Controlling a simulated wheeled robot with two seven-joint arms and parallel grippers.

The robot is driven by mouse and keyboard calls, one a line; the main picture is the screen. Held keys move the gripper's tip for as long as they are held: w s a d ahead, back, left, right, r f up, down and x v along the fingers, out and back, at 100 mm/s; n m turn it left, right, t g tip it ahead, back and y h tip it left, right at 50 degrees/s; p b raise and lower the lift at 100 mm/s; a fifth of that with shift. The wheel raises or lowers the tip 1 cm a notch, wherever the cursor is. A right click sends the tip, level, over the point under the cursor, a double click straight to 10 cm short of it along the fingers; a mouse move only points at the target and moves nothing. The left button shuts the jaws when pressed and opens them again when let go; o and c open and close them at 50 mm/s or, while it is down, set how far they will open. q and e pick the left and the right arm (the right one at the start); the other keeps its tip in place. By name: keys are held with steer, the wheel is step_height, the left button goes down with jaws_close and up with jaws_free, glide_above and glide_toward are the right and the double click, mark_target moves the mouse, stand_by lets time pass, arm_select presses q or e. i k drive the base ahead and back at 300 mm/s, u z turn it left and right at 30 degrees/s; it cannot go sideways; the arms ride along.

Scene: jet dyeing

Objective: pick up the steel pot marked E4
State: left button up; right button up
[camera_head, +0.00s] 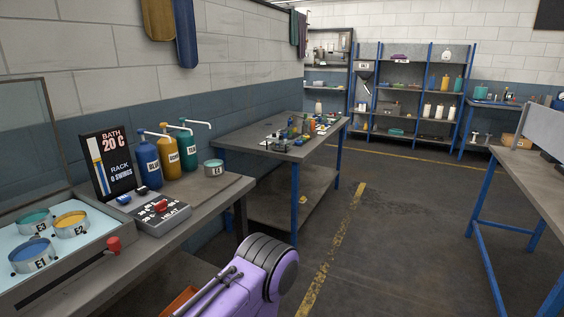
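No pot with a readable E4 mark shows in the head view. A small steel pot (214,168) stands alone on the left bench near its right end; its small label looks like E3, but I cannot be sure. In the bath tray at the lower left sit a pot marked E1 (36,263) with blue contents, a pot marked E2 (73,231) with yellow contents, and a pot with teal contents (34,226) whose mark I cannot read. Neither of my grippers can be made out.
On the left bench (205,201) are a bath display (107,162), a control box (160,215), and blue, yellow and teal pump bottles (147,161). Another cluttered table (232,142) stands beyond. Shelves (403,75) line the back wall. Floor (400,230) is clear at centre right.

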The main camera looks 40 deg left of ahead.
mark_target(214, 168)
steer(key=z, duration=0.2)
steer(key=i, duration=1.4)
steer(key=u, duration=0.6)
steer(key=i, duration=0.85)
steer(key=u, duration=0.75)
